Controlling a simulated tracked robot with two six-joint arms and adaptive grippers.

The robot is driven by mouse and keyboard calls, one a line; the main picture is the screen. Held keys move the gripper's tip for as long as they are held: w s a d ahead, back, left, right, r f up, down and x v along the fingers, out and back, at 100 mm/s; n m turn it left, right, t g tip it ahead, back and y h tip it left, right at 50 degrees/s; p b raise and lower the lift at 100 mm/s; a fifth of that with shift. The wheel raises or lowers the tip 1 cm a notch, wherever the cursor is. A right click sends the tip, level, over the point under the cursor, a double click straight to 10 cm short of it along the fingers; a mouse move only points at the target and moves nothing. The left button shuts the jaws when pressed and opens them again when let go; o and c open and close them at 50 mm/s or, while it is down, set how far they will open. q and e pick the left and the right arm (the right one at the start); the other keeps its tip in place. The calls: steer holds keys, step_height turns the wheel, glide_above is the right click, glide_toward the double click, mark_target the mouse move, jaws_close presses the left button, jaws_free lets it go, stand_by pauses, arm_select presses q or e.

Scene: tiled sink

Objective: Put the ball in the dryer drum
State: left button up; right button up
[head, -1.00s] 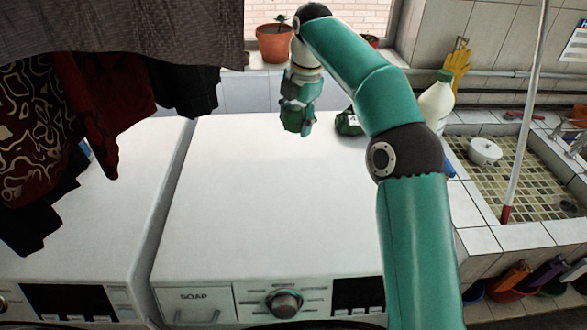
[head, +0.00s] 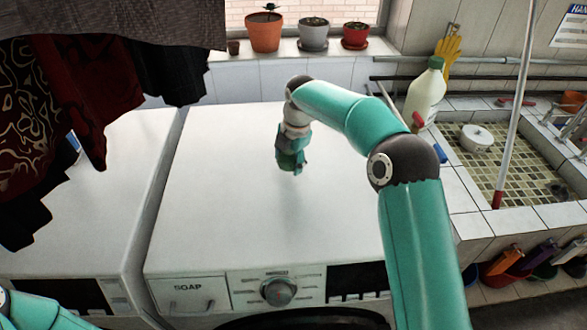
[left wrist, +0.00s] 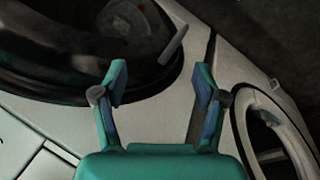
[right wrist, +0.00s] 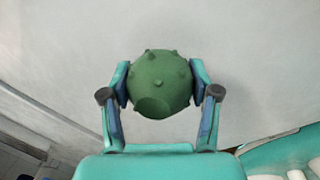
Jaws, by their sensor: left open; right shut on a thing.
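The ball (right wrist: 159,85) is dark green with small knobs. My right gripper (right wrist: 160,80) is shut on it, with a finger on each side in the right wrist view. In the head view, my right gripper (head: 291,163) is above the white top of the right-hand machine (head: 230,190). My left gripper (left wrist: 160,85) is open and empty in the left wrist view, close to the machine fronts. A dark round door (left wrist: 75,45) shows at left there. A pale-rimmed round opening (left wrist: 243,125) is partly in view at right; I cannot tell which is the dryer drum.
Dark clothes (head: 75,100) hang at upper left. A white bottle (head: 425,92) stands behind my right arm, beside the tiled sink (head: 468,195). Flower pots (head: 263,33) line the window sill. The left and front of the machine top are clear.

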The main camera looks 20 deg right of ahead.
mark_target(289, 167)
step_height(289, 167, down, 2)
steer(key=shift+f+b, duration=0.2)
steer(key=shift+b, duration=0.45)
steer(key=shift+w+f, duration=0.15)
steer(key=shift+f, duration=0.15)
steer(key=shift+r, duration=0.1)
steer(key=o, duration=1.2)
steer(key=shift+c, duration=0.2)
